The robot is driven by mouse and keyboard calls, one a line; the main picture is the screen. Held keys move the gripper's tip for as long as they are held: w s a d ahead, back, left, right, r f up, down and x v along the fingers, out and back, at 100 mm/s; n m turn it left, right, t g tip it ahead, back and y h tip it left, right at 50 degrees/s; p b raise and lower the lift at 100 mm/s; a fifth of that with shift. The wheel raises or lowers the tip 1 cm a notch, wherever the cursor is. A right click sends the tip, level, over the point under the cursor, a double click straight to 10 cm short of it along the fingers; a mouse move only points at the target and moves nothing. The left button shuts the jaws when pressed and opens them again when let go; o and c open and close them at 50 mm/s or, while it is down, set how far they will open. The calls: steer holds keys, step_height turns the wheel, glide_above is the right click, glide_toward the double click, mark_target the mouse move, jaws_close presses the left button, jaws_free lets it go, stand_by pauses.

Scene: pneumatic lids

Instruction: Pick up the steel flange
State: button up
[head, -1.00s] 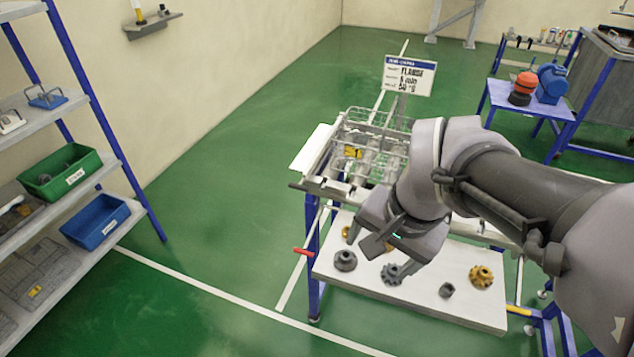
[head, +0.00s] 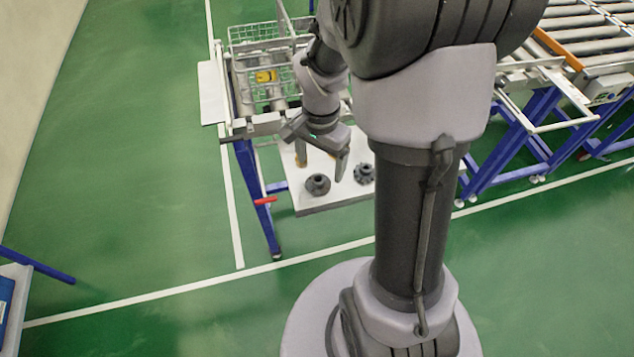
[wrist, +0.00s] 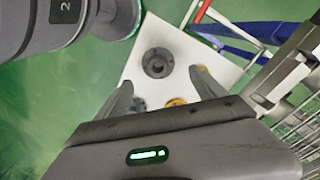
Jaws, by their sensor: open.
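The steel flange (head: 317,184) is a dark grey round piece with a raised hub and a centre hole. It lies flat on the white lower shelf (head: 322,203) of the blue-legged stand, near its front left corner. In the wrist view the flange (wrist: 158,62) shows whole, just beyond and between my fingertips. My gripper (head: 318,150) is open and empty, apart from the flange. In the wrist view my gripper (wrist: 161,82) has a finger on each side.
A dark toothed gear (head: 364,173) lies right of the flange. A brass-coloured part (wrist: 176,102) lies near it, partly hidden by my gripper. A wire basket (head: 262,72) stands on the level above. A red handle (head: 266,200) sticks out at the stand's left leg.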

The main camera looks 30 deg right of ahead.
mark_target(318, 178)
steer(key=f, duration=0.1)
steer(key=f+b, duration=0.1)
steer(key=f, duration=0.1)
steer(key=f+b, duration=0.1)
steer(key=f, duration=0.1)
steer(key=shift+s+a, duration=0.25)
steer(key=shift+a, duration=0.1)
steer(key=shift+c, duration=0.2)
jaws_close()
